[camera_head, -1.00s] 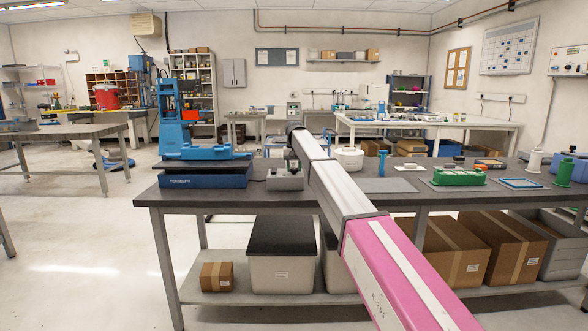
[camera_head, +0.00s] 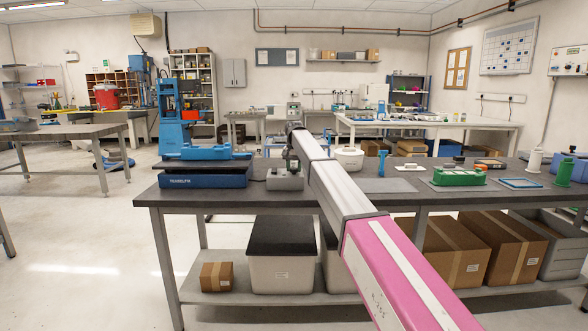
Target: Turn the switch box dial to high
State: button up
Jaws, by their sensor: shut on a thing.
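The switch box (camera_head: 286,183) is a small light grey box on the dark bench top, just right of the blue machine. My gripper (camera_head: 291,166) is small and dark at the far end of my arm, right over the top of the box. It is shut on what appears to be the box's dial. The dial, its markings and the fingertips are too small and too covered by my gripper and arm to make out, so the dial's setting cannot be read.
A blue machine (camera_head: 205,170) stands close left of the box. A white round pot (camera_head: 348,159) stands right, behind my arm. Further right are a blue stand (camera_head: 381,167), a green block (camera_head: 458,177) and a blue-edged tray (camera_head: 520,184). The bench's front edge is clear.

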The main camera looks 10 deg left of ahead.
jog(key=o, duration=0.9)
jog(key=shift+r, duration=0.1)
notch_tip(320, 180, up, 11)
jog(key=shift+f, duration=0.15)
